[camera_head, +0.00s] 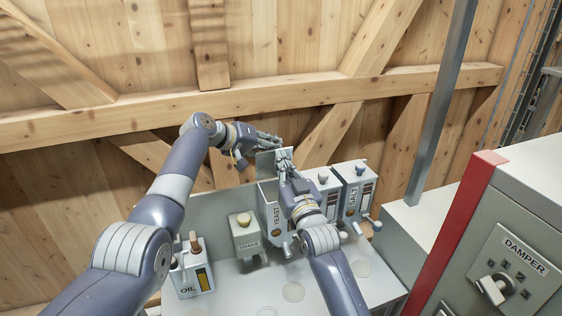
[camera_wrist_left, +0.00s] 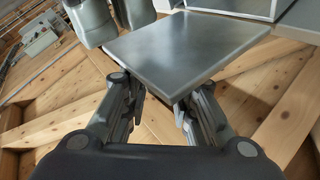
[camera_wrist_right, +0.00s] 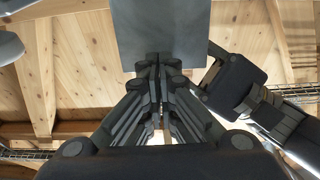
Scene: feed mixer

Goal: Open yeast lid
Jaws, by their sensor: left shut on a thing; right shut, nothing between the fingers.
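The yeast box (camera_head: 273,218) stands on the grey console, with its label partly beside my right forearm. Its lid (camera_head: 266,163) is a flat grey plate that stands raised, tilted up at the back of the box. The lid fills the upper middle of the left wrist view (camera_wrist_left: 190,45), with its near corner between my left fingers. My left gripper (camera_head: 277,140) is at the lid's upper edge, shut on it. My right gripper (camera_head: 284,156) is shut and empty in front of the lid; its closed fingertips overlap the plate in the right wrist view (camera_wrist_right: 158,68), and contact cannot be told.
A salt box (camera_head: 353,202) and another knobbed box (camera_head: 324,186) stand right of the yeast box. A small grey box (camera_head: 243,235) and an oil can (camera_head: 190,275) stand left. A damper panel (camera_head: 510,275) is at far right. The wooden wall (camera_head: 290,40) is behind.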

